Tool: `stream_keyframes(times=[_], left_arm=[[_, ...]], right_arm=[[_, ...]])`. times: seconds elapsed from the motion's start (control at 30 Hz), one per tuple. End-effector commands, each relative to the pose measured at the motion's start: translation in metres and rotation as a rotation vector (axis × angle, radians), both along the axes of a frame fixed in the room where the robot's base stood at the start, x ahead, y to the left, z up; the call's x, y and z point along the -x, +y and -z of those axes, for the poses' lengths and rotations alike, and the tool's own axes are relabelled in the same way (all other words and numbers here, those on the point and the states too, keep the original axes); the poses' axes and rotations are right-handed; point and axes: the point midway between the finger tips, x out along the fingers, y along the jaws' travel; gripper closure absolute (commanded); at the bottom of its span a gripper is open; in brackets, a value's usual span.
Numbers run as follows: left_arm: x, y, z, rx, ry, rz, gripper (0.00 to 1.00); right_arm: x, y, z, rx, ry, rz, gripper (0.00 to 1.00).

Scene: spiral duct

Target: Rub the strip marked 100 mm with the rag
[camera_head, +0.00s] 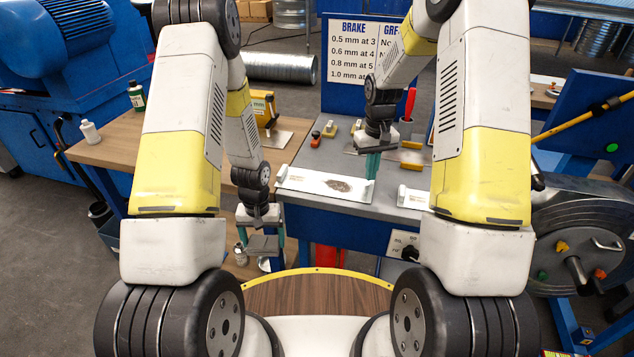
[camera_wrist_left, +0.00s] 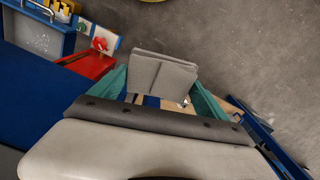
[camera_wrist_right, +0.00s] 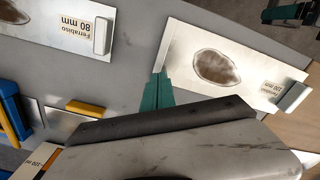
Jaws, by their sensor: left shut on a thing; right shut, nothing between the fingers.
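A pale metal strip (camera_head: 310,180) with a dark brown stain lies on the grey bench top (camera_head: 300,213). It also shows in the right wrist view (camera_wrist_right: 185,45), with a small upside-down label that I cannot read surely. A second strip (camera_wrist_right: 125,12) there reads 80 mm; in the head view it is partly behind my right arm (camera_head: 410,196). My left gripper (camera_head: 264,250) is shut on a folded grey rag (camera_wrist_left: 163,74), held off the bench's left front corner. My right gripper (camera_head: 373,166) is shut and empty, low over the stained strip's right end.
A wooden bench (camera_head: 115,150) with bottles adjoins on the left. Yellow-handled tools (camera_head: 411,144) and a red-handled tool (camera_head: 409,103) are at the back of the grey bench, before a blue sign board (camera_head: 350,65). A reel (camera_head: 580,225) stands at the right.

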Motion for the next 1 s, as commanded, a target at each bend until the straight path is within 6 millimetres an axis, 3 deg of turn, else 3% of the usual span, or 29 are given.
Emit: stream_keyframes(times=[0.77, 1.0], left_arm=[[0.0, 0.0, 0.0, 0.0, 0.0, 0.0, 0.46], [0.0, 0.0, 0.0, 0.0, 0.0, 0.0, 0.46]], right_arm=[[0.0, 0.0, 0.016, 0.0, 0.0, 0.0, 1.0], [0.0, 0.0, 0.007, 0.0, -0.001, 0.0, 1.0]])
